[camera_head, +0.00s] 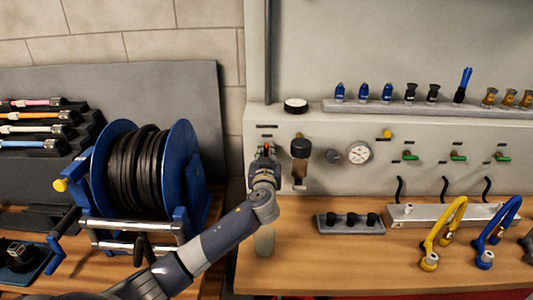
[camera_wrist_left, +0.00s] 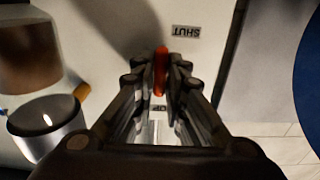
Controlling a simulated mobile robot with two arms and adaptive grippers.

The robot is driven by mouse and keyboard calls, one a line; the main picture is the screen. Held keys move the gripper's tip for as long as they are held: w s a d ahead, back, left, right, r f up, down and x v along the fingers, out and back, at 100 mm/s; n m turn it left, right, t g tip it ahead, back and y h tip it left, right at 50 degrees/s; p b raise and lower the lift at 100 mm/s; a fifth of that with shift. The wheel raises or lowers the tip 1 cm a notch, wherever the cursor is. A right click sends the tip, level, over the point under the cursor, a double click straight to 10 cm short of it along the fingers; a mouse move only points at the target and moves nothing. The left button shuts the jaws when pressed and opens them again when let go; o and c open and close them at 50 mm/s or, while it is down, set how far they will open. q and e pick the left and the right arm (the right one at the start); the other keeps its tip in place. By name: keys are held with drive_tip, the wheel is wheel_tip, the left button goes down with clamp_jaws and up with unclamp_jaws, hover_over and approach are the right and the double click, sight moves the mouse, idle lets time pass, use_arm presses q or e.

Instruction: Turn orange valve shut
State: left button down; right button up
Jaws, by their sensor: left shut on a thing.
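The orange valve (camera_wrist_left: 160,72) shows in the left wrist view as a narrow red-orange handle standing upright in the picture. My left gripper (camera_wrist_left: 160,80) is shut on it, with one finger on each side. A label reading SHUT (camera_wrist_left: 186,31), upside down, is on the panel beyond the handle's far end. A second label, partly hidden between the fingers, lies on the near side. In the head view my left gripper (camera_head: 265,154) is at the left end of the panel and covers most of the valve. My right gripper is not in view.
A dark-topped cylinder (camera_head: 300,160) stands out from the panel just right of the gripper, with a gauge (camera_head: 359,153) beyond. Green-handled valves (camera_head: 411,157) are further right. A blue hose reel (camera_head: 185,165) stands at left. The bench front (camera_head: 330,265) is mostly clear.

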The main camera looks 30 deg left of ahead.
use_arm(q)
drive_tip(key=shift+m, duration=0.3)
drive_tip(key=m, duration=0.2)
drive_tip(key=shift+d+m, duration=0.1)
drive_tip(key=shift+m, duration=0.3)
drive_tip(key=m, duration=0.4)
drive_tip(key=shift+m, duration=0.3)
drive_tip(key=shift+w+d+f+m+p, duration=0.15)
drive_tip(key=shift+m+p, duration=0.8)
drive_tip(key=shift+m, duration=1.5)
drive_tip(key=shift+s+f+m+p, duration=0.1)
drive_tip(key=shift+m+p, duration=0.8)
drive_tip(key=shift+m, duration=1.55)
drive_tip(key=c, duration=1.7)
unclamp_jaws()
drive_tip(key=shift+w, duration=0.1)
